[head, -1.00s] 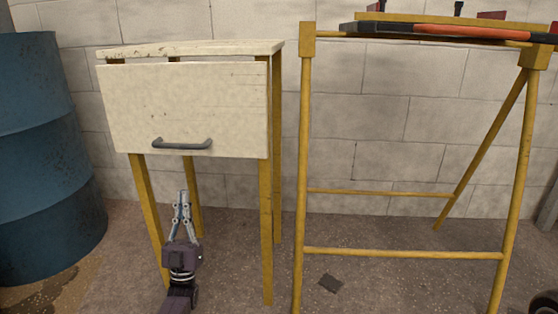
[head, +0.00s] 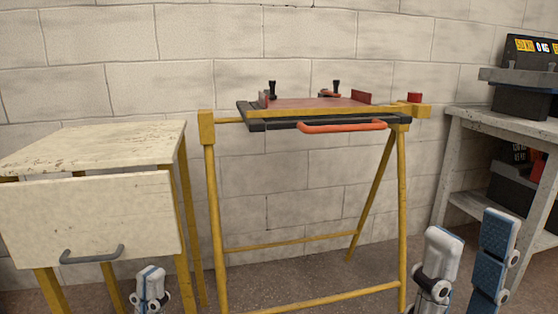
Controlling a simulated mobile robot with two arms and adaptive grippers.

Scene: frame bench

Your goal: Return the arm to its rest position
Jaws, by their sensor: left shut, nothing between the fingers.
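My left gripper (head: 149,276) shows at the bottom left with its fingertips together and nothing between them. It is in front of the cream drawer table, below and to the right of the grey handle (head: 92,255) and apart from it in the picture. The rest of the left arm is out of frame. My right gripper (head: 468,224) stands at the bottom right with its two fingers pointing up and spread wide apart. Nothing shows between them, and its lower part is cut off by the frame edge.
The cream drawer front (head: 88,215) hangs under its worn tabletop (head: 95,146). A yellow trestle frame (head: 213,220) in the middle carries a dark tray (head: 262,124) with a red-orange handle (head: 342,127). A grey shelf (head: 452,150) stands at the right.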

